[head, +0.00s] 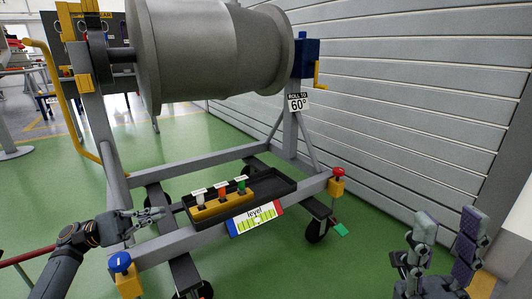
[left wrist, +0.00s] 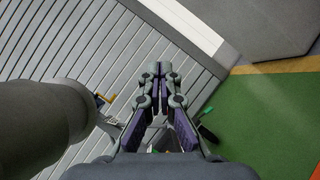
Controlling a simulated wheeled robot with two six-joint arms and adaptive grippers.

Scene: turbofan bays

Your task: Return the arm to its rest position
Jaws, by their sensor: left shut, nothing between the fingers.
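My left gripper (head: 160,214) is in the head view at the lower left, just left of the black tray. Its fingers are together, and they also meet at their tips in the left wrist view (left wrist: 159,72), with nothing held. My left arm reaches in from the lower left corner. My right gripper (head: 448,222) is at the lower right of the head view, fingers upright and spread apart, with nothing between them.
A large grey engine cylinder (head: 205,50) hangs in a wheeled grey stand (head: 185,157). A black tray (head: 280,186) holds several coloured pieces in a yellow block (head: 225,203). A blue knob (head: 120,262) and red button (head: 338,172) top stand corners. Green floor (head: 360,245) is clear at right.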

